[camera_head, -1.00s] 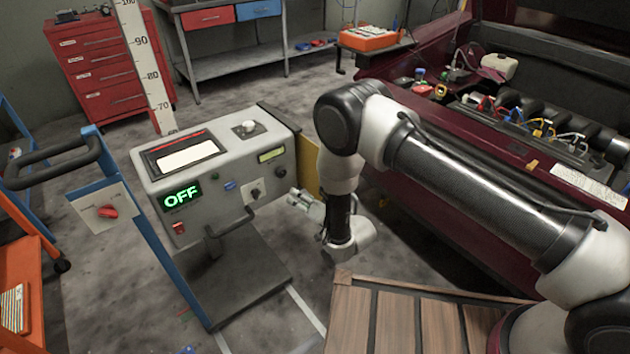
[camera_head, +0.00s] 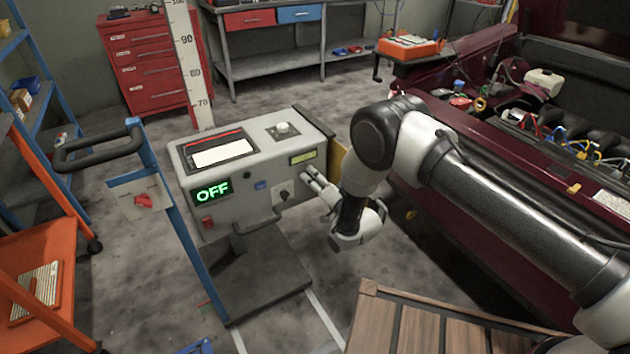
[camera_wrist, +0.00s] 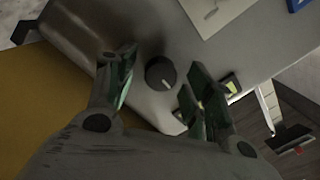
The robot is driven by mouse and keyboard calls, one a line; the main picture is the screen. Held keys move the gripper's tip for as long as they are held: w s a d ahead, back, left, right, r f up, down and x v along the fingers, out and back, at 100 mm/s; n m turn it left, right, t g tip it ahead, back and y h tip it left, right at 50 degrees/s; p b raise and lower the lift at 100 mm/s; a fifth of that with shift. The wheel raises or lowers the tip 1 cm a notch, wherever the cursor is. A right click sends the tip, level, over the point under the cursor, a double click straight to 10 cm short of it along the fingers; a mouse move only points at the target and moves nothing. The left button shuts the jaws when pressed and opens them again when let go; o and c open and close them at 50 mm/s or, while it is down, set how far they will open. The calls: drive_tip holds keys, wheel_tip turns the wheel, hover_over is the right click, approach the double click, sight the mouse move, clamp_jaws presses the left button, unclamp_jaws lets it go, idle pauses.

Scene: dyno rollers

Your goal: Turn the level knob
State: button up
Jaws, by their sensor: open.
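A grey machine (camera_head: 250,170) on a stand has a lit "OFF" display (camera_head: 213,190) on its front. A small dark round knob (camera_wrist: 160,73) with a white pointer mark sits on the grey panel in the wrist view. My gripper (camera_head: 313,183) is at the right end of the machine's front, open, with its fingers on either side of this knob. No clear contact shows. The gripper hides this knob in the head view. Another black knob on a white plate (camera_head: 284,194) is just left of my gripper. I see no readable "level" label.
A blue trolley post (camera_head: 175,220) with a red knob (camera_head: 143,200) stands left of the machine. A round knob (camera_head: 283,129) is on the machine's top. The dark red car (camera_head: 480,150) is to the right. A wooden slatted surface (camera_head: 420,330) is in front.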

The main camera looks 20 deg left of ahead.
drive_tip(key=c, duration=1)
drive_tip(key=shift+n, duration=0.3)
drive_tip(key=n, duration=0.6)
drive_tip(key=shift+h, duration=0.4)
drive_tip(key=n, duration=0.3)
drive_tip(key=shift+n, duration=0.4)
drive_tip(key=shift+s+n, duration=0.1)
drive_tip(key=shift+n, duration=1.7)
